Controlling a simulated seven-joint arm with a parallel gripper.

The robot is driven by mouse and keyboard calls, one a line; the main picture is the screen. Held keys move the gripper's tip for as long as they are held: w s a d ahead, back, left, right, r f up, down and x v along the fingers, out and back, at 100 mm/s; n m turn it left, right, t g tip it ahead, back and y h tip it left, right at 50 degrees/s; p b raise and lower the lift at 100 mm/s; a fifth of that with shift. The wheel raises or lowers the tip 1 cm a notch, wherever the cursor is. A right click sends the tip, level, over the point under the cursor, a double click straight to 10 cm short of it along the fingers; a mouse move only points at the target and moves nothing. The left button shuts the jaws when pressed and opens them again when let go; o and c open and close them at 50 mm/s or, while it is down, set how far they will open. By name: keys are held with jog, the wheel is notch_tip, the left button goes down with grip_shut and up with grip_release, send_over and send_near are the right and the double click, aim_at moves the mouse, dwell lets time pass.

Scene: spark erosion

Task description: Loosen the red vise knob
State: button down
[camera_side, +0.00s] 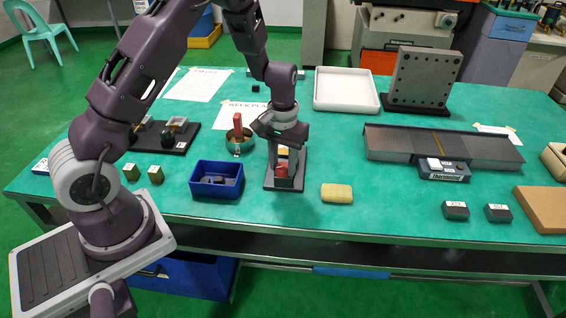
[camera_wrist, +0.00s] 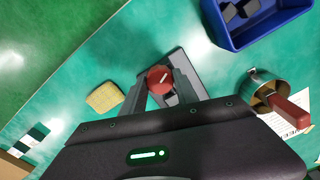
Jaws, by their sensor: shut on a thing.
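The red vise knob (camera_wrist: 160,79) shows in the wrist view between my gripper's two fingers, with a pale mark on its face. In the side view the red knob (camera_side: 282,172) is on the front of a small vise, whose dark base plate (camera_side: 270,184) lies on the green table. My gripper (camera_side: 283,160) points down over the vise, and its fingers (camera_wrist: 165,84) are shut on the knob. The fingers and wrist hide much of the vise body.
A yellow sponge (camera_side: 337,194) lies to the right. A white tray (camera_side: 346,108) is behind. Table between sponge and grey rail (camera_side: 385,143) is clear.

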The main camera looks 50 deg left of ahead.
aim_at(283, 166)
jog(key=n, duration=0.6)
jog(key=shift+w, duration=0.1)
jog(key=n, duration=0.7)
dwell(0.4)
jog(key=c, duration=0.9)
grip_release()
notch_tip(283, 166, up, 7)
jog(key=shift+r, duration=0.1)
